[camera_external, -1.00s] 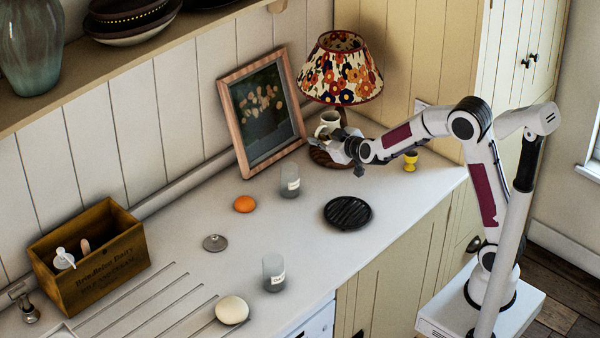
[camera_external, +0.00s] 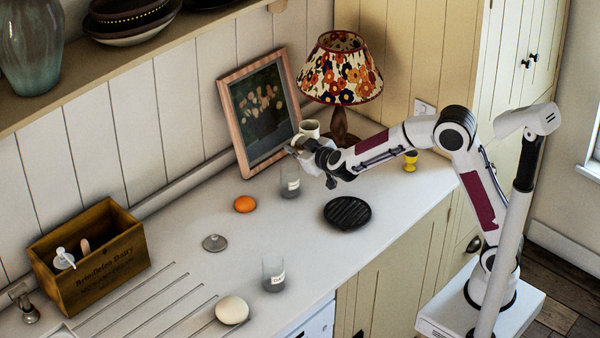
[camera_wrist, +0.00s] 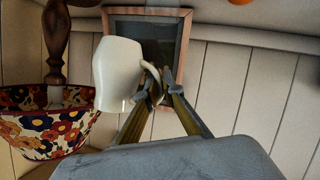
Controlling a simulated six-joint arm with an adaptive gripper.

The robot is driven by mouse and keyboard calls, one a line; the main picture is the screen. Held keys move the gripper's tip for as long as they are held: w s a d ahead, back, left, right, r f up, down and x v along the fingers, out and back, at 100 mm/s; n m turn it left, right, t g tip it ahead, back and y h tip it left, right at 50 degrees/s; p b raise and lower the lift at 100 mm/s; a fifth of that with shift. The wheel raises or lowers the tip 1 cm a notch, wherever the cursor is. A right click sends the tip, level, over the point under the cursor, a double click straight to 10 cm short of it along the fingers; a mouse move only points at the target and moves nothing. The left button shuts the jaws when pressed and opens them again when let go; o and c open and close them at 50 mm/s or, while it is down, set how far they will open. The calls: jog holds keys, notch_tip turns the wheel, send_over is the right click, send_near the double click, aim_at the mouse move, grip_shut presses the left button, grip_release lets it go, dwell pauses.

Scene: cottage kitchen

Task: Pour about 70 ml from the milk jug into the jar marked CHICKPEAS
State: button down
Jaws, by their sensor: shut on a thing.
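My gripper (camera_external: 303,147) is shut on the handle of the cream milk jug (camera_external: 309,128), held in the air in front of the picture frame. The wrist view, which is upside down, shows the jug (camera_wrist: 118,75) beside my fingertips (camera_wrist: 157,90), its handle between them. The jug looks about upright; its contents are hidden. One glass jar (camera_external: 290,182) with a pale label stands on the counter just below my gripper. A similar labelled jar (camera_external: 273,274) stands nearer the front edge. Both labels are too small to read.
A lamp (camera_external: 340,72) and a yellow egg cup (camera_external: 410,161) stand to the right. A black ridged disc (camera_external: 347,213), an orange (camera_external: 244,204), a grey lid (camera_external: 214,243) and a pale round object (camera_external: 232,310) lie on the counter. A wooden box (camera_external: 90,258) stands left.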

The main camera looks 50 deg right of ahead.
jog(key=s+a+f, duration=0.1)
jog(key=a+f, duration=0.2)
jog(key=a, duration=1.3)
jog(key=shift+n+y, duration=0.8)
jog(key=shift+y, duration=0.1)
jog(key=f, duration=0.2)
jog(key=a+f, duration=0.1)
jog(key=f, duration=0.2)
jog(key=w+f, duration=0.1)
jog(key=f, duration=0.2)
jog(key=shift+a, duration=0.3)
jog(key=shift+w+d+f, duration=0.1)
jog(key=shift+d+f, duration=0.1)
jog(key=shift+f, duration=0.3)
jog(key=shift+d+f, duration=0.15)
jog(key=shift+f, duration=0.3)
jog(key=shift+r, duration=0.1)
jog(key=shift+d+r+y, duration=0.2)
jog(key=shift+r+y, duration=0.1)
jog(key=w+d+r+m+g+y+p, duration=0.1)
jog(key=d+r+m+y, duration=0.4)
jog(key=r, duration=0.3)
jog(key=shift+d+r, duration=0.2)
jog(key=shift+d, duration=0.65)
